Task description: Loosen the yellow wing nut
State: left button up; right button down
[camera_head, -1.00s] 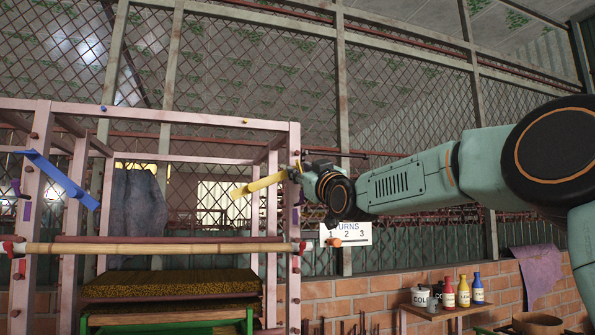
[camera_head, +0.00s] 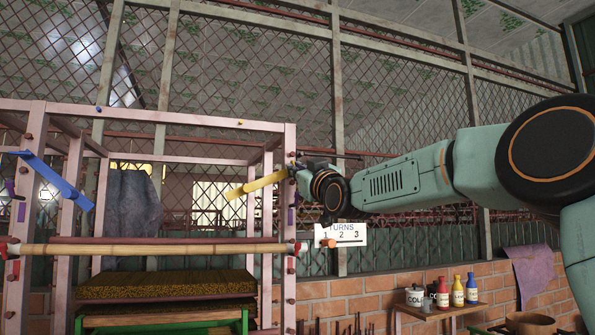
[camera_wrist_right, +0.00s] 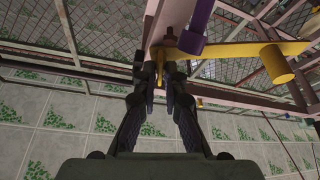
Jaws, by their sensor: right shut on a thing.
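The yellow wing nut (camera_wrist_right: 160,66) shows as a small yellow piece between my right fingertips in the right wrist view, at the pink frame's post. My right gripper (camera_wrist_right: 163,80) is shut on it; the fingers hide much of it. In the head view my right gripper (camera_head: 298,172) reaches in from the right to the pink post (camera_head: 290,225), and the nut cannot be made out there. A yellow bar (camera_head: 257,185) sticks out left of the gripper; it also shows in the wrist view (camera_wrist_right: 235,47) with a round yellow handle. My left gripper is out of view.
A purple piece (camera_wrist_right: 196,28) sits close to the fingertips. A white turns sign (camera_head: 348,235) with an orange marker hangs below the gripper. A bamboo pole (camera_head: 150,250) crosses the frame's front. Bottles (camera_head: 457,292) stand on a shelf at lower right.

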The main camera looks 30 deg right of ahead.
jog(key=shift+f+m+b, duration=0.2)
jog(key=shift+m+b, duration=0.4)
jog(key=shift+b, duration=0.05)
jog(key=shift+w+m+h+b, duration=0.1)
jog(key=shift+m+h+b, duration=0.4)
jog(key=shift+m, duration=0.2)
jog(key=c, duration=1.8)
grip_release()
jog(key=shift+c, duration=0.2)
jog(key=o, duration=0.4)
jog(key=shift+w+d, duration=0.1)
jog(key=shift+w, duration=0.1)
